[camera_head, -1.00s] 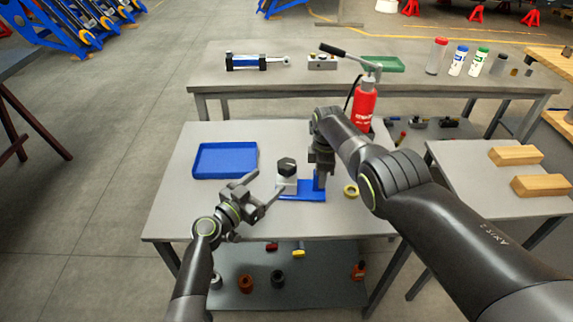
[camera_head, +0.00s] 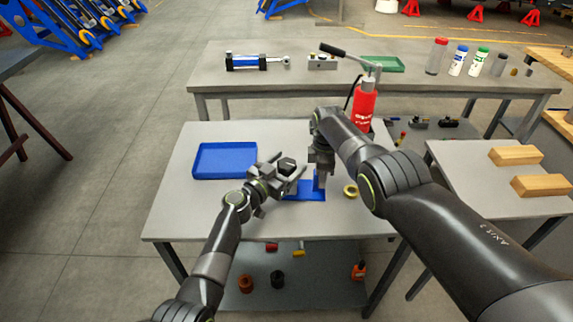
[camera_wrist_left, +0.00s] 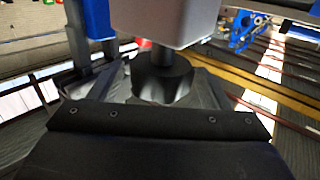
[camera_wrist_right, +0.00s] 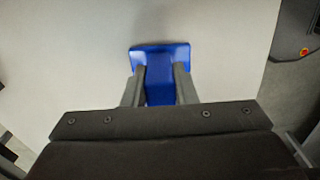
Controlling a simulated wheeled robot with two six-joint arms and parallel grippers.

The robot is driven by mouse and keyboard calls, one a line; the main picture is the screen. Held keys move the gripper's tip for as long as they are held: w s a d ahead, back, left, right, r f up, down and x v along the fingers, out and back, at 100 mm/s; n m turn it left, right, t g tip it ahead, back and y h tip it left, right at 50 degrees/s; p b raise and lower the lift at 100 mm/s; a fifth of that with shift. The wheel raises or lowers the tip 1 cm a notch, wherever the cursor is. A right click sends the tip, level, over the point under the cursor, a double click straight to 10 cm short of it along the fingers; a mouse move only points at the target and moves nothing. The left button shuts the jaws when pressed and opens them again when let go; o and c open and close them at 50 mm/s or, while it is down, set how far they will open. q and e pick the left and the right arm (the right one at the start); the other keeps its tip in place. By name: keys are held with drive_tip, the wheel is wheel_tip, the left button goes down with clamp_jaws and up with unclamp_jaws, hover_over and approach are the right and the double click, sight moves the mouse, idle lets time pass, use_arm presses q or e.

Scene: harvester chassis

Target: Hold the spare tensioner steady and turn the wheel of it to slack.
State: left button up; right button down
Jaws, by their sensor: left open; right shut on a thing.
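The spare tensioner has a blue base (camera_head: 312,191), a blue upright, a pale grey block and a black wheel (camera_head: 287,163). It stands on the near table. My right gripper (camera_head: 321,178) points down and is shut on the blue upright; the right wrist view shows the blue part (camera_wrist_right: 160,92) between its fingers. My left gripper (camera_head: 286,169) is open, with its fingers on either side of the wheel. In the left wrist view the fluted wheel (camera_wrist_left: 162,78) lies between the fingers, under the grey block (camera_wrist_left: 166,20). Whether the fingers touch it I cannot tell.
An empty blue tray (camera_head: 225,160) lies left of the tensioner on the near table (camera_head: 190,212). A yellow ring (camera_head: 351,191) lies close to the right gripper. A red bottle jack (camera_head: 365,105) stands behind my right arm. The table's front left is clear.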

use_arm(q)
drive_tip(key=c, duration=1)
drive_tip(key=shift+d+n+t+y, duration=0.1)
drive_tip(key=shift+n+t+y, duration=0.65)
drive_tip(key=shift+y, duration=0.25)
drive_tip(key=shift+n+t+y, duration=0.45)
drive_tip(key=shift+n+y, duration=0.4)
drive_tip(key=shift+y, duration=0.25)
drive_tip(key=o, duration=1)
